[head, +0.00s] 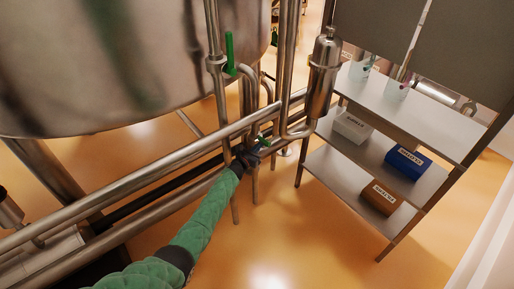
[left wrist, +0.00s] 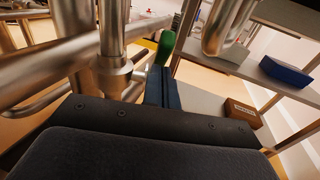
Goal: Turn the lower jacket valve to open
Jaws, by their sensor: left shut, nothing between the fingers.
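The lower jacket valve has a green handle (head: 264,141) and sits low on the vertical pipe beside the tank. In the left wrist view the green handle (left wrist: 166,47) stands just beyond the fingertips, close to a steel pipe fitting. My left gripper (head: 258,148) is at this handle, with its fingers shut together and nothing between them. The dark fingers (left wrist: 161,85) also show in the left wrist view, just below the handle. I cannot tell whether they touch it. A second green-handled valve (head: 229,53) is higher on the pipe, its handle upright. My right gripper is not in view.
A large steel tank (head: 130,60) fills the upper left. Steel pipes (head: 140,170) run diagonally past my left arm. A steel cylinder (head: 322,75) hangs right of the valve. A shelf rack (head: 440,125) with a white box (head: 352,127), blue box (head: 407,162) and brown box (head: 381,197) stands right.

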